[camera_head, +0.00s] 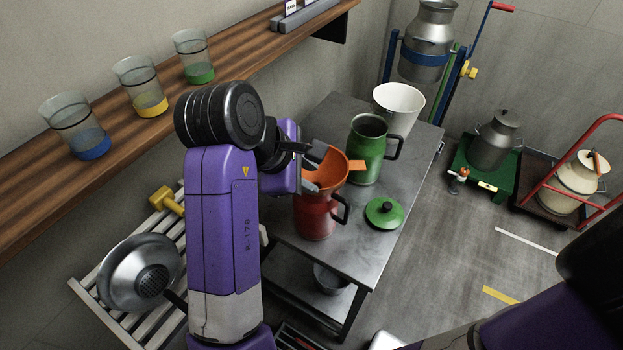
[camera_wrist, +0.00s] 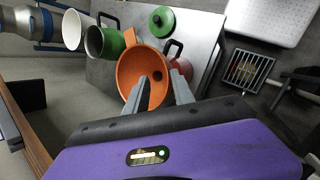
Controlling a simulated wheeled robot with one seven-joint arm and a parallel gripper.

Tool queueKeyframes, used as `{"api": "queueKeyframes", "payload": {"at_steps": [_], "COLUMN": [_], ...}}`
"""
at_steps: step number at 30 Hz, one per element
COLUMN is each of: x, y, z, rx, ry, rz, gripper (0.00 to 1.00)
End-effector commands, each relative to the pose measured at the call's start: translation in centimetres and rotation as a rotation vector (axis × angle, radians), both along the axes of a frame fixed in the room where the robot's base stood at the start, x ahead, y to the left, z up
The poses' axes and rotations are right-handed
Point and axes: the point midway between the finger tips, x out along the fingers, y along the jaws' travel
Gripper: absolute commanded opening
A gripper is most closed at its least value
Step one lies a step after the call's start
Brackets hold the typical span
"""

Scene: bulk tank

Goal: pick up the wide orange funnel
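The wide orange funnel (camera_head: 333,168) sits in the mouth of a red jug (camera_head: 316,218) on the metal table, with its flat tab pointing right. In the wrist view the funnel (camera_wrist: 140,68) shows its open bowl and a dark outlet hole. My gripper (camera_head: 309,181) is at the funnel's left side in the head view. In the wrist view my gripper (camera_wrist: 157,79) has its two fingers apart, one over the bowl and one just outside the rim, with the near rim between them. I cannot tell whether either finger touches it.
A green jug (camera_head: 368,150), a white bucket (camera_head: 399,108) and a green lid (camera_head: 384,213) stand close by on the metal table (camera_head: 345,255). A wooden shelf (camera_head: 120,140) with glass beakers runs along the wall. A metal strainer funnel (camera_head: 140,272) lies on a slatted rack.

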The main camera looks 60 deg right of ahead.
Motion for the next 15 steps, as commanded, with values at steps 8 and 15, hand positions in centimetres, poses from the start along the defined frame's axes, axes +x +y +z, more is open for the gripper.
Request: {"api": "queueKeyframes", "payload": {"at_steps": [8, 15], "x": [-0.2, -0.3], "y": [-1.3, -2.5], "z": [-2.1, -4.6], "rx": [-0.002, -0.002], "ry": [0.007, 0.006], "rz": [0.015, 0.016], "gripper": [0.30, 0.30]}}
